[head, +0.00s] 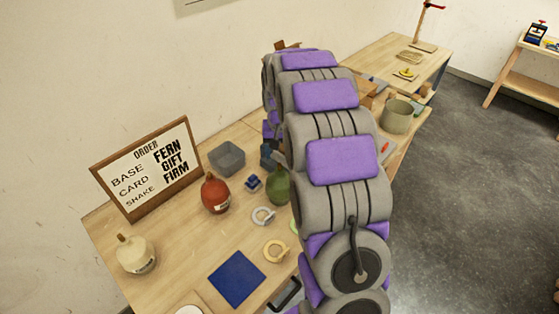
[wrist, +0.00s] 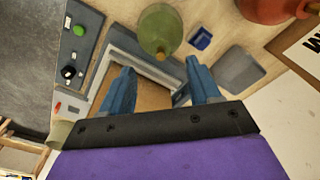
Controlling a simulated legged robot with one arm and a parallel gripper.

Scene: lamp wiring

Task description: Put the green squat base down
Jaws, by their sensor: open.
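The green squat base (head: 278,185) stands on the wooden table, partly hidden behind my arm in the head view. It is a rounded green body with a narrow tan neck, and in the wrist view (wrist: 160,30) it shows just beyond my fingertips. My gripper (wrist: 160,82) is open, its two blue fingers spread with nothing between them. The base is apart from both fingers. In the head view only a bit of blue near the gripper (head: 268,156) shows beside my arm.
A red base (head: 215,193), a cream base (head: 135,255), a grey bin (head: 227,158) and an order board (head: 148,168) stand on the table. A blue mat (head: 237,279) and rings lie in front. A grey-framed unit and a panel with a green button (wrist: 68,72) lie near the fingers.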

